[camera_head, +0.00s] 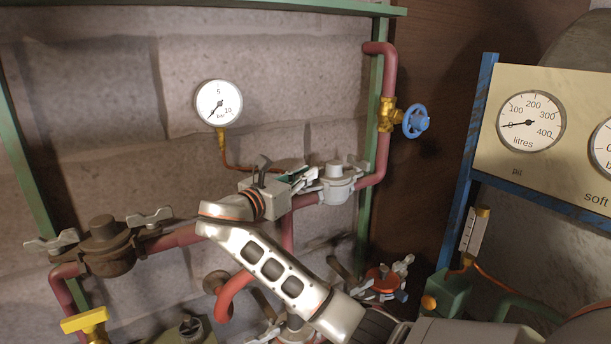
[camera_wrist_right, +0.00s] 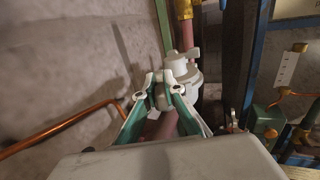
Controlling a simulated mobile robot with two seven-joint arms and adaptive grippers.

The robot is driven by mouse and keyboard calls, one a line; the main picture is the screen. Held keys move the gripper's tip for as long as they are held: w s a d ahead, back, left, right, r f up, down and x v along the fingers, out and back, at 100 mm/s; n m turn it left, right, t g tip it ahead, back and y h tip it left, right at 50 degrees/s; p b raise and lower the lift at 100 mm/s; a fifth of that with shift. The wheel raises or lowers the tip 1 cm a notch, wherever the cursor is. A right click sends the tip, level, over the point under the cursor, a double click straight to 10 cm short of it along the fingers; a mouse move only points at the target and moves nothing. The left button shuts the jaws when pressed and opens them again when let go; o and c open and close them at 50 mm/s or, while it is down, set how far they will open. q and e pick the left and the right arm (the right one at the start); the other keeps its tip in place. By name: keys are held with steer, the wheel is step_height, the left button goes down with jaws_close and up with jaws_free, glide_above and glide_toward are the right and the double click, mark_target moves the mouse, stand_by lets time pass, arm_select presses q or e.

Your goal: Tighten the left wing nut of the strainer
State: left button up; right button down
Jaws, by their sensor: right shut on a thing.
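A pale grey strainer-like housing (camera_head: 338,185) with a round cap sits on the red pipe, right of centre; it also shows in the wrist view (camera_wrist_right: 184,72). Its right wing nut (camera_head: 357,163) shows clear. My right gripper (camera_head: 303,178) reaches up from below to the housing's left side. Its green-sided fingers (camera_wrist_right: 160,92) are shut on the left wing nut there, which they largely hide. A second, brown housing (camera_head: 106,246) sits on the pipe at the left, with grey wing nuts (camera_head: 150,218) on both sides; the gripper is well away from it. My left gripper is not in view.
A pressure gauge (camera_head: 218,103) hangs above the pipe on a thin copper line. A blue handwheel (camera_head: 416,121) on a brass valve stands at upper right. A yellow-handled valve (camera_head: 84,320) is at lower left. A litres dial (camera_head: 531,121) is on the right panel.

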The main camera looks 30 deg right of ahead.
steer(key=shift+m+g+h, duration=0.4)
steer(key=shift+m+g, duration=0.2)
steer(key=shift+g, duration=0.2)
steer(key=shift+m+g, duration=0.3)
steer(key=shift+g, duration=0.2)
steer(key=c, duration=2.1)
jaws_free()
steer(key=shift+d, duration=0.1)
steer(key=shift+c, duration=0.2)
steer(key=shift+v, duration=3.8)
